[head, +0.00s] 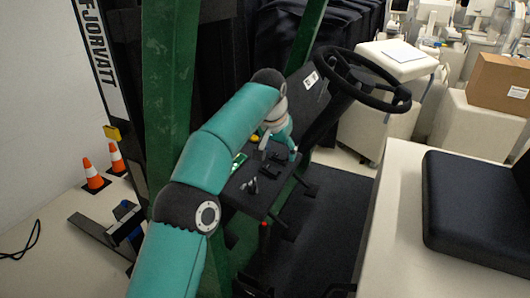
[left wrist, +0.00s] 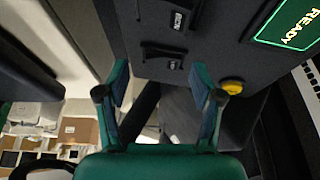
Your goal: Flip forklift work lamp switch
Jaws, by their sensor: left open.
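The forklift's dark control panel (head: 240,192) lies beyond my left arm in the head view. My left gripper (head: 281,147) is over its far right part. In the left wrist view the gripper (left wrist: 162,98) is open, with nothing between its fingers. Two black switches with small pale markings show past the fingertips: an upper switch (left wrist: 180,20) and a lower switch (left wrist: 162,52). I cannot read which one is the work lamp switch, nor its position. The fingers appear apart from both. My right gripper is not in view.
A green READY display (left wrist: 290,22) and a yellow button (left wrist: 232,86) are on the panel. Small levers (head: 252,185) stand on it. The steering wheel (head: 365,80) is to the right, the seat (head: 475,205) farther right, and a green post (head: 170,90) left.

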